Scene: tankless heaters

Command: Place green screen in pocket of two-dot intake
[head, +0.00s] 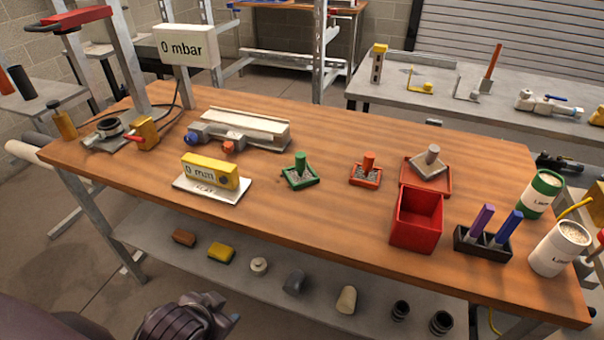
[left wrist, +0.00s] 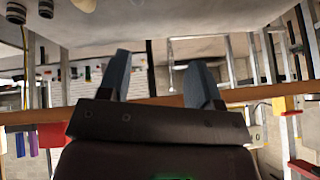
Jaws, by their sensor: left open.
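The green screen (head: 300,174), a small square green frame with an upright green knob, lies flat on the wooden bench (head: 330,215) near its middle. Behind it to the left is a long metal fixture (head: 245,126) with a blue knob and an orange knob at its front. I cannot make out dots on it, so I cannot tell whether it is the two-dot intake. My left gripper shows in the left wrist view (left wrist: 159,68), open, with nothing between its fingers, away from the green screen. My right gripper is not in view.
A red-orange framed screen (head: 366,174) and a grey-knobbed one on a red tray (head: 444,182) lie to the right. The bench is clear around the green screen.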

